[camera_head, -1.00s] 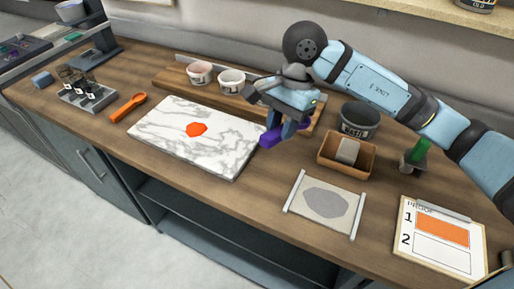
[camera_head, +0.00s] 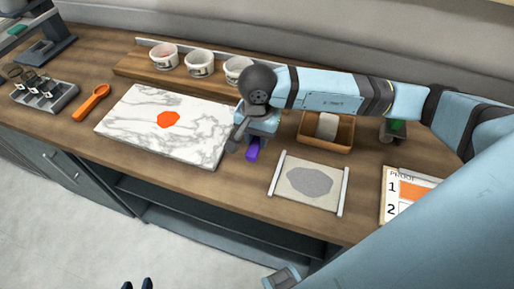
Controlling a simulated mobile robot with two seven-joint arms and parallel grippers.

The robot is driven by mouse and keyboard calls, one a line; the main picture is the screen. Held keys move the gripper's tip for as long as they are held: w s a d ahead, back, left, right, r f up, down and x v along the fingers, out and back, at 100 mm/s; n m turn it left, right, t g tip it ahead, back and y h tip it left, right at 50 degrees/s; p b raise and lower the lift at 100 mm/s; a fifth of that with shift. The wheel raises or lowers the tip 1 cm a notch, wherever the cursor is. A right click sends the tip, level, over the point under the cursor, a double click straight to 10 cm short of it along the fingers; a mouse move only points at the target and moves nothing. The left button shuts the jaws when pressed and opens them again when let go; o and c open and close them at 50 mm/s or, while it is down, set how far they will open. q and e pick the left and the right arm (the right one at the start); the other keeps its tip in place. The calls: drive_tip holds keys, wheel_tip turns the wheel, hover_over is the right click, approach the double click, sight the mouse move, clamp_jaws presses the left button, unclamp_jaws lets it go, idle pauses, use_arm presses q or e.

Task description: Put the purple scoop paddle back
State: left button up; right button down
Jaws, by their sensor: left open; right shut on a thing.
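The purple scoop paddle (camera_head: 253,151) is mostly hidden under my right gripper (camera_head: 254,140). Its purple end sticks out toward the counter's front, between the marble slab and the grey-patched sheet. My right gripper is shut on it, low over the counter; I cannot tell whether the paddle touches the wood. My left gripper (camera_head: 137,284) shows only as two dark fingertips at the bottom edge, apart and empty, in front of the counter. An orange scoop paddle (camera_head: 91,103) lies on the wood left of the slab.
The marble slab (camera_head: 130,132) bears an orange ink blob (camera_head: 168,119). White tubs (camera_head: 199,63) stand on a wooden board behind. A wooden box (camera_head: 312,139) with a pale block, the patched sheet (camera_head: 310,201) and a proof card (camera_head: 392,213) lie right. A slotted rack (camera_head: 62,100) stands left.

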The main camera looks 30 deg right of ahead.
wheel_tip(320, 180, down, 6)
drive_tip(key=shift+r, duration=0.25)
drive_tip(key=shift+f, duration=0.1)
drive_tip(key=shift+f, duration=0.15)
drive_tip(key=c, duration=0.9)
unclamp_jaws()
